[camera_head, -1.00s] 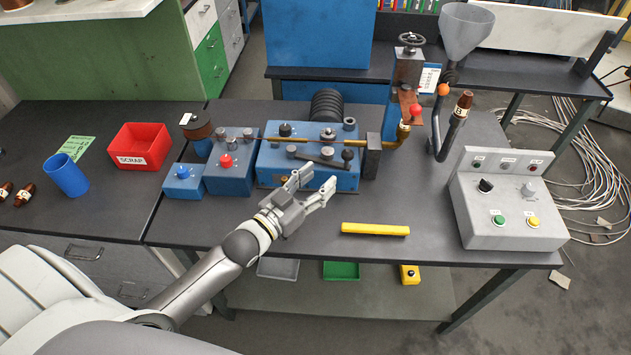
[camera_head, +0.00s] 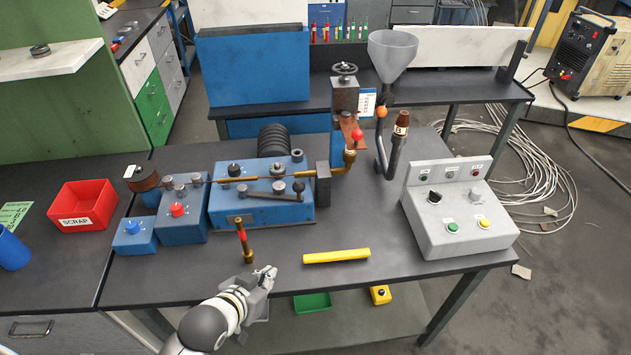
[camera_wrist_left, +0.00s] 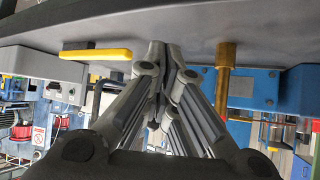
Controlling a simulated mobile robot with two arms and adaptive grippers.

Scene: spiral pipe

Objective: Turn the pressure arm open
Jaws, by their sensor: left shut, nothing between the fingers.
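The blue machine (camera_head: 262,212) stands on the dark bench. A dark lever with a black knob (camera_head: 298,187) lies across its top, the knob toward the right end. A brass handle with a red band (camera_head: 242,240) stands at the machine's front edge. I cannot tell for sure which of these is the pressure arm. My left gripper (camera_head: 268,272) is shut and empty, in front of the brass handle and apart from it, near the bench's front edge. In the left wrist view its fingers (camera_wrist_left: 168,62) are together, beside a brass rod (camera_wrist_left: 225,70). My right gripper is not in view.
A yellow bar (camera_head: 337,256) lies on the bench right of my left gripper, and also shows in the wrist view (camera_wrist_left: 95,54). A grey control box (camera_head: 450,240) stands at the right. Smaller blue boxes (camera_head: 181,222) and a red scrap bin (camera_head: 84,206) are at the left.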

